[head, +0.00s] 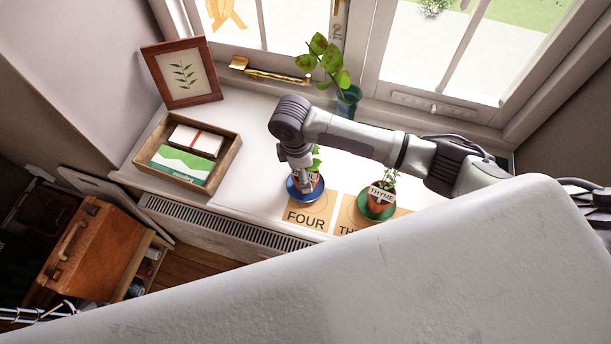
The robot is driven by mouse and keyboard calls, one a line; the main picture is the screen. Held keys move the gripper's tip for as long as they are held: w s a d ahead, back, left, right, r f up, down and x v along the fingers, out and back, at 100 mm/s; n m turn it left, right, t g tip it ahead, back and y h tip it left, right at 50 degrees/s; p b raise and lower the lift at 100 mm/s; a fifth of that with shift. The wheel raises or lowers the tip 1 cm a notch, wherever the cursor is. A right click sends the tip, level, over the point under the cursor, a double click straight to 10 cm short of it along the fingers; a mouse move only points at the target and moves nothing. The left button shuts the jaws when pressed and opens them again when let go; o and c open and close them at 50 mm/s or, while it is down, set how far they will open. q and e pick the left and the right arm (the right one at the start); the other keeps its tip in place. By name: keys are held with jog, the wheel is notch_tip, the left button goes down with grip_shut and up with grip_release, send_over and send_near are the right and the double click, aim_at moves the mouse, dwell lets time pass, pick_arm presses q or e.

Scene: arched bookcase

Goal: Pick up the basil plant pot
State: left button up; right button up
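The basil plant pot (314,184) is a small terracotta pot on a blue saucer (293,191), on the white windowsill. Its label is partly covered, with only the last letters showing, and some green leaves (316,160) show behind my gripper. My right arm reaches in from the right across the sill. Its gripper (300,172) points down at the basil pot and overlaps it in the head view. The fingertips are small and partly hidden against the pot, so I cannot tell whether they touch or grip it. My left gripper is not in view.
A thyme pot (379,197) on a green saucer stands to the right. Cards, one reading FOUR (306,217), lie at the front. A leafy cutting in a blue vase (348,100) stands behind my arm. A wooden tray (228,160) and picture frame (182,72) are left. A pale surface (400,290) fills the foreground.

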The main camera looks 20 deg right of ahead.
notch_tip(320, 180, down, 2)
jog(key=shift+w+d+f, duration=0.1)
jog(key=f, duration=0.3)
jog(key=shift+w+d+f+p, duration=0.2)
jog(key=shift+w+d+p, duration=0.05)
jog(key=shift+p, duration=0.15)
jog(key=shift+f, duration=0.3)
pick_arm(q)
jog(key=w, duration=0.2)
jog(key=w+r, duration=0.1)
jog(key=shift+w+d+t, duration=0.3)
pick_arm(e)
jog(key=c, duration=1.3)
